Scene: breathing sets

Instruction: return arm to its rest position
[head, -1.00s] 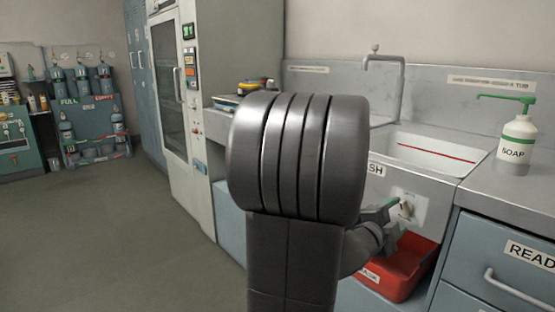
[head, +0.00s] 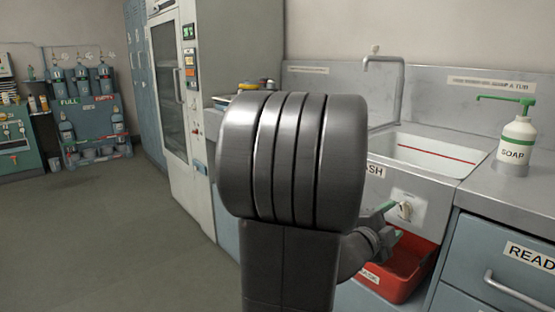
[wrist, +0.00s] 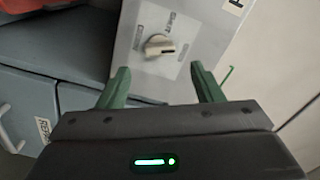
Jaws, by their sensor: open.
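My gripper (head: 390,222) has green fingers and is in front of the sink unit, partly hidden behind my own arm in the head view. In the wrist view my gripper (wrist: 160,88) is open, with its two fingers apart and nothing between them. Beyond the fingertips is a pale knob (wrist: 159,46) on a light plate marked SHUT. The knob (head: 405,209) also shows in the head view on the sink front, just right of the fingers. A gap between the fingers and knob shows in the wrist view.
A red bin (head: 412,268) sits below the gripper. The sink basin (head: 432,154) has a tap (head: 399,85) behind it. A soap bottle (head: 517,143) stands on the counter at right. A tall cabinet (head: 180,95) stands behind my arm. The floor (head: 100,240) at left is clear.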

